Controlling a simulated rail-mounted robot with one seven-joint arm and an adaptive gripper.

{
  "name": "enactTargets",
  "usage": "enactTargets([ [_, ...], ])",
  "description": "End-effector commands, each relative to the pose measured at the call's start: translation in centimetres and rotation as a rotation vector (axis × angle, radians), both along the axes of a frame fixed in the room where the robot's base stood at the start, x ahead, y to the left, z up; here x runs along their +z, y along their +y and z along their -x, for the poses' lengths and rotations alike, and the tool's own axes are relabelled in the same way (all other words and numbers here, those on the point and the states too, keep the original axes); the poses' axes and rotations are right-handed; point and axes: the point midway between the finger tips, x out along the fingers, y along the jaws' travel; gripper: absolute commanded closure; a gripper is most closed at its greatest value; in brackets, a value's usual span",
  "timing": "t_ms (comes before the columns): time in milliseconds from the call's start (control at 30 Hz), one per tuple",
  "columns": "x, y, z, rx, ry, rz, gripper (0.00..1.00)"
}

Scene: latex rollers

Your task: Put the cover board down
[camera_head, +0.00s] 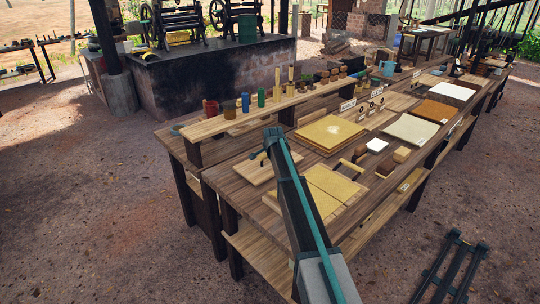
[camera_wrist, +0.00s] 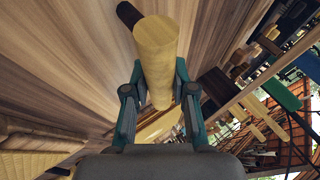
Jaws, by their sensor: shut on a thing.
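A pale wooden board (camera_head: 254,176), probably the cover board, is at the front left of the long workbench, partly hidden behind my arm. My gripper (camera_head: 258,156) is at this board's far edge, partly hidden by the arm. In the wrist view my gripper (camera_wrist: 158,100) is shut on a pale wooden cylinder (camera_wrist: 156,50) with a dark end, which looks like a handle. I cannot tell whether the board rests flat on the bench or is slightly raised.
The workbench (camera_head: 226,176) holds a pair of yellowish boards (camera_head: 335,185) right of my arm and a larger square board (camera_head: 330,133) behind.

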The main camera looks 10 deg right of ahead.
Motion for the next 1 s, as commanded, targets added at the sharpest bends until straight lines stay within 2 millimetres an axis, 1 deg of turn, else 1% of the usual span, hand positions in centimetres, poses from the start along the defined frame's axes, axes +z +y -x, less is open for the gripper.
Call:
enactTargets([
  [133,-1.1,0.0,0.0,0.0,-0.002,0.0,1.0],
  [500,-1.6,0.0,0.0,0.0,-0.003,0.0,1.0],
  [533,-1.7,0.0,0.0,0.0,-0.001,0.0,0.73],
  [667,-1.6,0.0,0.0,0.0,-0.001,0.0,0.52],
  [700,-1.6,0.0,0.0,0.0,-0.001,0.0,0.5],
  [1000,-1.4,-0.1,0.0,0.0,-0.001,0.0,0.5],
])
